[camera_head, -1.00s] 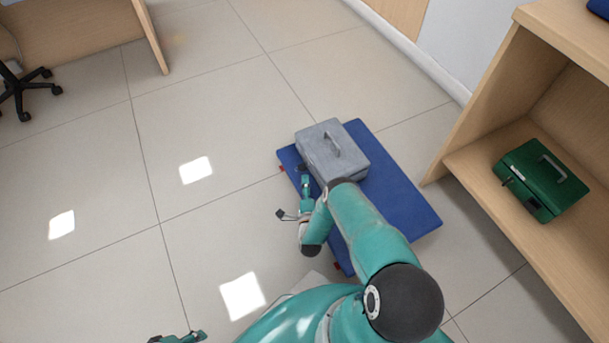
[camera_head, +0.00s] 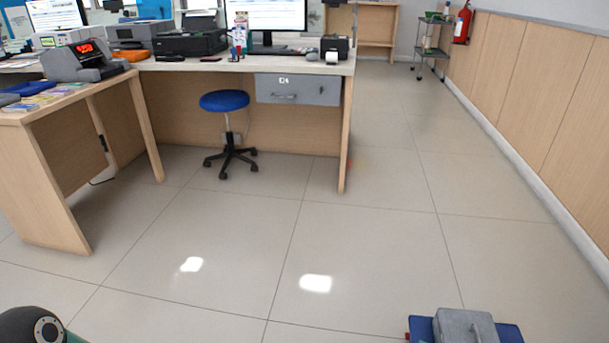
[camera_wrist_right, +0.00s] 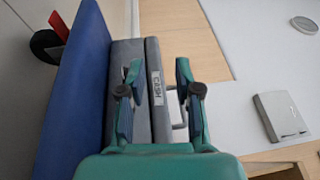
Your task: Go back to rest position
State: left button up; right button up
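The grey cash box (camera_head: 462,322) sits on a blue flat platform (camera_head: 508,332) at the bottom edge of the head view, with its handle up. In the right wrist view the box (camera_wrist_right: 158,120) carries a CASH label, and the blue platform (camera_wrist_right: 75,90) lies along its left side. My right gripper (camera_wrist_right: 158,70) shows there with its two fingers apart, in front of the box; I cannot tell if they touch it. Part of its handle shows near the right finger. My left gripper is out of view; only a piece of my left arm shows at bottom left.
A desk (camera_head: 250,68) with monitors and printers stands ahead. A blue stool (camera_head: 224,101) stands under it. A side counter (camera_head: 60,112) is at left. A panelled wall (camera_head: 530,100) runs along the right. The tiled floor between is clear.

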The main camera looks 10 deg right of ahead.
jog(key=w+a+r+n+t+y, duration=0.15)
jog(key=w+a+r, duration=0.25)
jog(key=w+r, duration=0.5)
jog(key=a+r+n+g+y, duration=0.3)
jog(key=a+r+n+y, duration=0.2)
jog(key=a+n+y, duration=0.6)
jog(key=s+a+f+n+g+y, duration=0.15)
jog(key=s+a+n+g, duration=0.3)
jog(key=s, duration=0.55)
jog(key=s+a+f+n+g+y, duration=0.1)
jog(key=s+a+f+n+g, duration=0.25)
jog(key=s, duration=0.65)
jog(key=s+a+n+g+y, duration=0.1)
jog(key=s+a+n+g, duration=0.35)
jog(key=s, duration=0.65)
notch_tip(320, 180, up, 34)
jog(key=a+m+p, duration=0.1)
jog(key=p, duration=3.3)
jog(key=shift+w+a+g, duration=0.2)
jog(key=shift+g, duration=0.2)
jog(key=shift+f, duration=0.15)
